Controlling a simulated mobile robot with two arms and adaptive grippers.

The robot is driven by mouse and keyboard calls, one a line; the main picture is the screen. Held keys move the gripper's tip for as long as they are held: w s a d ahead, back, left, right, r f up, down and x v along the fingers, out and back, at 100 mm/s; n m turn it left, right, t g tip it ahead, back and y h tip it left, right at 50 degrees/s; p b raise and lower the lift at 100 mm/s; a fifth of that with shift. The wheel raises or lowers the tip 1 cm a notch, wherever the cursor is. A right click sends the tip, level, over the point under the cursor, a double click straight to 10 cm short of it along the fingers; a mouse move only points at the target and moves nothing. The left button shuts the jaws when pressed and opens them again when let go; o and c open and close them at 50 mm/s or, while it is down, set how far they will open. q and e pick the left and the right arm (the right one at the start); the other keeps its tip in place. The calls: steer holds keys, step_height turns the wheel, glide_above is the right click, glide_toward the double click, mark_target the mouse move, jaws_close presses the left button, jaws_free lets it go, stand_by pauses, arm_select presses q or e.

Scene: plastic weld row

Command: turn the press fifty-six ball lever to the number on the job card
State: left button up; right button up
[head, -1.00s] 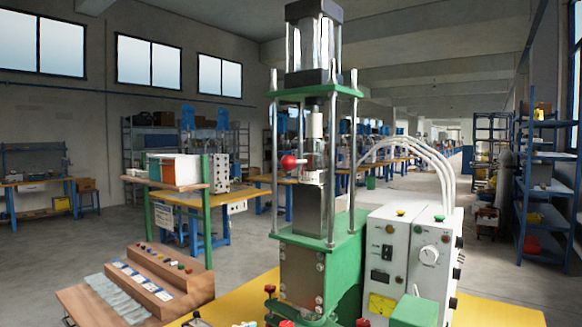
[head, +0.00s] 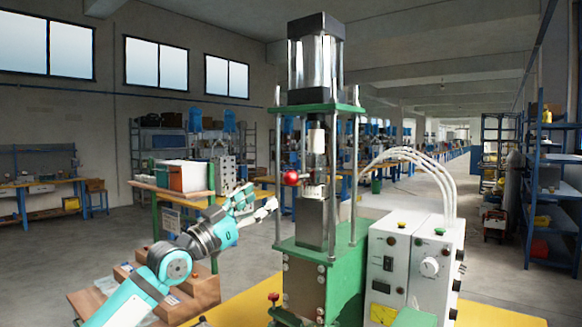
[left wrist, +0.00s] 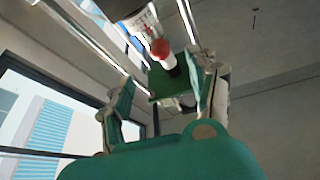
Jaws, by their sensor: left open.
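The press (head: 318,240) stands in the middle of the head view, with a green base, steel columns and a dark cylinder on top. Its lever ends in a red ball (head: 291,178) on the left side, at mid height. My left gripper (head: 262,200) is open and empty, to the left of the ball and a little below it, apart from it. In the left wrist view the red ball (left wrist: 161,48) shows beyond the gap between the open fingers (left wrist: 165,98). The number on the job card cannot be read. My right gripper is not in view.
A white control box (head: 410,265) with knobs and cables stands right of the press on the yellow table (head: 490,308). A stepped wooden rack (head: 195,290) is at lower left, partly behind my left arm. A shelf with white and orange bins (head: 185,175) stands behind.

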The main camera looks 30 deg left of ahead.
mark_target(286, 183)
arm_select(q)
steer(key=p+x, duration=0.4)
steer(key=x, duration=0.6)
steer(key=shift+w+r+p, duration=0.1)
steer(key=shift+w+p, duration=0.15)
steer(key=shift+p, duration=0.05)
steer(key=shift+w+d+r, duration=0.1)
steer(key=shift+w+d, duration=0.05)
steer(key=shift+w, duration=0.3)
steer(key=c, duration=1.1)
jaws_close()
steer(key=shift+w, duration=0.1)
